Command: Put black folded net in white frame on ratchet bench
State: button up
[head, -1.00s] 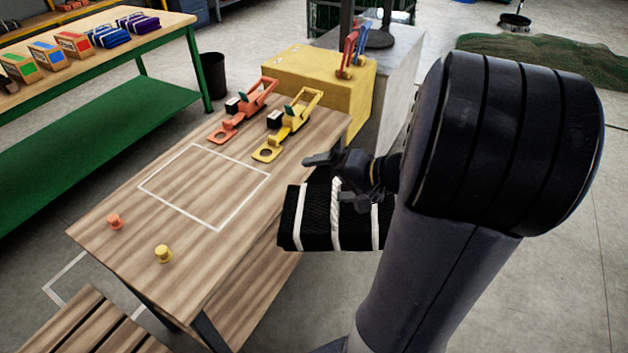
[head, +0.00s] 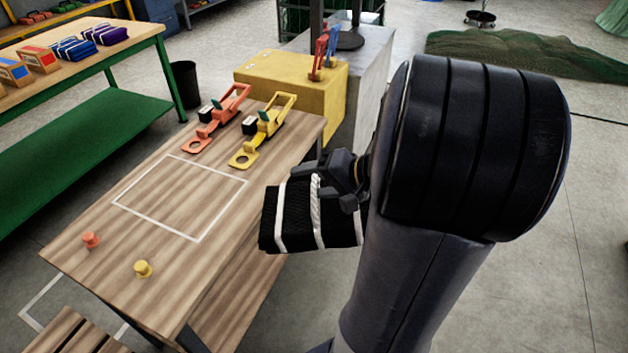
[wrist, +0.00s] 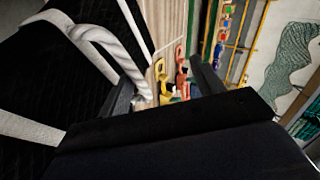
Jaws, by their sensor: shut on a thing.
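The black folded net (head: 290,212) is a dark bundle with white straps and a white rope handle. My gripper (head: 318,187) is shut on its rope handle and holds the net in the air at the right edge of the ratchet bench (head: 200,250). The net (wrist: 50,85) fills the left of the wrist view, with the rope handle (wrist: 110,52) running to the fingers. The white frame (head: 118,206) is an outline on the wooden bench top, left of the net, and it is empty. My arm hides the net's right end.
An orange ratchet (head: 216,120) and a yellow ratchet (head: 266,128) lie at the bench's far end. An orange peg (head: 91,240) and a yellow peg (head: 143,269) stand near its front. A yellow block (head: 300,85) stands beyond. A green-legged table (head: 118,55) is at left.

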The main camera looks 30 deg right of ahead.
jog(key=shift+r, duration=0.1)
grip_shut()
dwell(0.3)
dwell(0.4)
